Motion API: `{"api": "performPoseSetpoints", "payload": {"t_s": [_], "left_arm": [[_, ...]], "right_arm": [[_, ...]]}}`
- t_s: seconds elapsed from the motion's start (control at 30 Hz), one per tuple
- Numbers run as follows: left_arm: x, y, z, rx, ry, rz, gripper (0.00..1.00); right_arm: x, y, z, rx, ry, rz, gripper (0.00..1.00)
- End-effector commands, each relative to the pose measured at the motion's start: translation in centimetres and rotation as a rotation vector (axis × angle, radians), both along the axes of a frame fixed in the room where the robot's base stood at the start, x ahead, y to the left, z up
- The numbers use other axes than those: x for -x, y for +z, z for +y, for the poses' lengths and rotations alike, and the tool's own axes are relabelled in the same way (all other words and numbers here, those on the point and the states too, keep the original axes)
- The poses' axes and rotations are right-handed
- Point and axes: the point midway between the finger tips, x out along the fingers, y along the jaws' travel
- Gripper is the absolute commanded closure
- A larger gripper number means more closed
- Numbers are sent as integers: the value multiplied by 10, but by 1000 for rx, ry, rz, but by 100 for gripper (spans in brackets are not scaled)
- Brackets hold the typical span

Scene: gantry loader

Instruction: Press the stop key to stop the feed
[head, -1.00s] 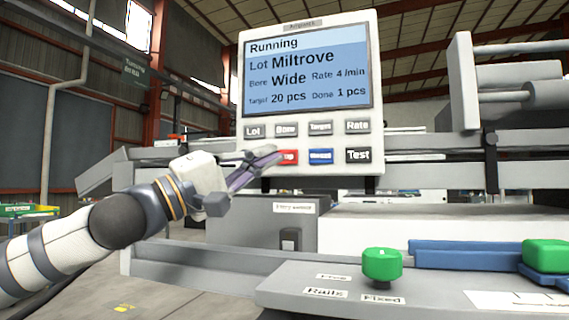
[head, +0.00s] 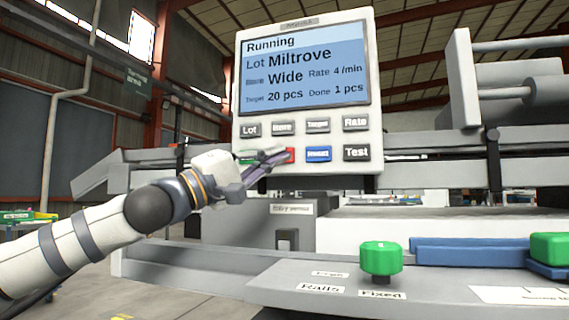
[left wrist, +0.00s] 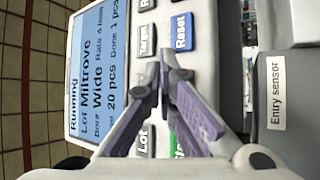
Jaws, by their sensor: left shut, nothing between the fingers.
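The control panel (head: 376,110) stands upright in the middle of the head view. Its screen (head: 302,64) reads Running, Lot Miltrove, Bore Wide, Rate 4 /min, Target 20 pcs, Done 1 pcs. The red stop key (head: 291,154) is in the lower key row, mostly covered by my fingers; in the left wrist view it is hidden behind the fingertips. My left gripper (head: 280,154) is shut and empty, its tips over the stop key. Its tips also show in the left wrist view (left wrist: 163,65). I cannot tell whether they touch the key. My right gripper is not in view.
The blue Reset key (head: 318,154) and the Test key (head: 357,152) are right of the stop key. The green Start key (left wrist: 180,145) lies behind my fingers. A green knob (head: 381,258) stands on the grey ledge in front.

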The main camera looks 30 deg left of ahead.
Motion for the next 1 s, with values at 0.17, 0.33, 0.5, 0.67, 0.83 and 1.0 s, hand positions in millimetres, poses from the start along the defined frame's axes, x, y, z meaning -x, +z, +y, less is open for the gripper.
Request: {"api": "performPoseSetpoints", "payload": {"t_s": [0.17, 0.33, 0.5, 0.67, 0.83, 1.0], "left_arm": [[-16, -2, 3, 0, -1, 2, 100], [-19, 0, 5, 0, 0, 0, 100], [-19, 1, 5, 0, 0, -1, 100], [-19, 1, 5, 0, 0, -1, 100], [-19, 1, 5, 0, 0, 0, 100], [-19, 1, 5, 0, 0, 0, 100]], "right_arm": [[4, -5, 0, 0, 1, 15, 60], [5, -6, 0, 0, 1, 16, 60], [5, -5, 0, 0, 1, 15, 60], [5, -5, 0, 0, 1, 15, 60], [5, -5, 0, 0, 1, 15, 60], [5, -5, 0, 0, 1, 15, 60]]}}
